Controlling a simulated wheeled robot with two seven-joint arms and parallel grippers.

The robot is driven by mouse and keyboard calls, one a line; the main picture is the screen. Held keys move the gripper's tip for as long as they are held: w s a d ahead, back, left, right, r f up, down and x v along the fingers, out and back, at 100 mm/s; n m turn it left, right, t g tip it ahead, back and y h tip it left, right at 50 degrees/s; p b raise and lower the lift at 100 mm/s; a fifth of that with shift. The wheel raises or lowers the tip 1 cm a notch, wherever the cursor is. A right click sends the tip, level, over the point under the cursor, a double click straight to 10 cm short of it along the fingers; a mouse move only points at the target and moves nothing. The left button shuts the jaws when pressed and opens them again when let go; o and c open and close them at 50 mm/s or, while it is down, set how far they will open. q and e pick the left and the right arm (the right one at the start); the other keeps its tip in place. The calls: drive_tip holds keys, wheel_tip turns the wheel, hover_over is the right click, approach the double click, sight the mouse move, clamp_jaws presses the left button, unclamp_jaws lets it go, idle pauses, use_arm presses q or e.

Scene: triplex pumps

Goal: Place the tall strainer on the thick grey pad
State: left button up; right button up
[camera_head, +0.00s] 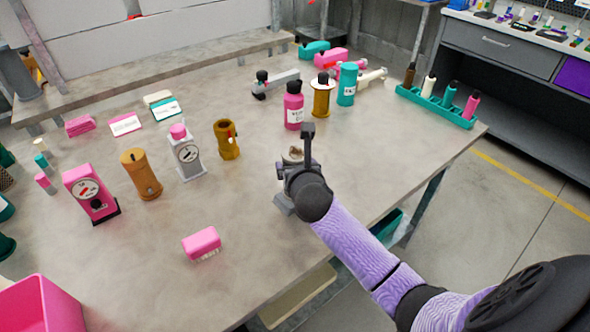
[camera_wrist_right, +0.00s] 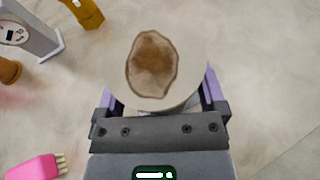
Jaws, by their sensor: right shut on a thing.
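My right gripper (camera_head: 297,172) is over the right part of the table. It is shut on a pale, round-topped thing (camera_head: 293,154) with a brown patch on top. In the right wrist view this pale thing (camera_wrist_right: 195,65) sits between the fingers (camera_wrist_right: 160,108), seen from above. Its sides and lower end are mostly hidden, so I cannot tell whether it is the tall strainer or whether it touches the table. I cannot make out the thick grey pad for sure. My left gripper is not in view.
A gold mug-like part (camera_head: 228,140), a grey gauge unit (camera_head: 186,155), a brown cylinder (camera_head: 141,175) and a pink gauge unit (camera_head: 90,193) stand to the left. A pink bottle (camera_head: 293,108) stands behind my gripper. A pink brush (camera_head: 202,243) lies in front.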

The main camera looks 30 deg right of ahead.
drive_tip(key=o, duration=1)
drive_tip(key=shift+r, duration=0.1)
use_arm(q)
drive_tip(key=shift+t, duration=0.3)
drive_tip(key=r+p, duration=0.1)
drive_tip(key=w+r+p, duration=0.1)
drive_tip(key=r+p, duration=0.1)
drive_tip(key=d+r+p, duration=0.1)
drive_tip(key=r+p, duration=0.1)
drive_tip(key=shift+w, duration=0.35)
use_arm(e)
drive_tip(key=v, duration=1.2)
drive_tip(key=shift+a, duration=0.1)
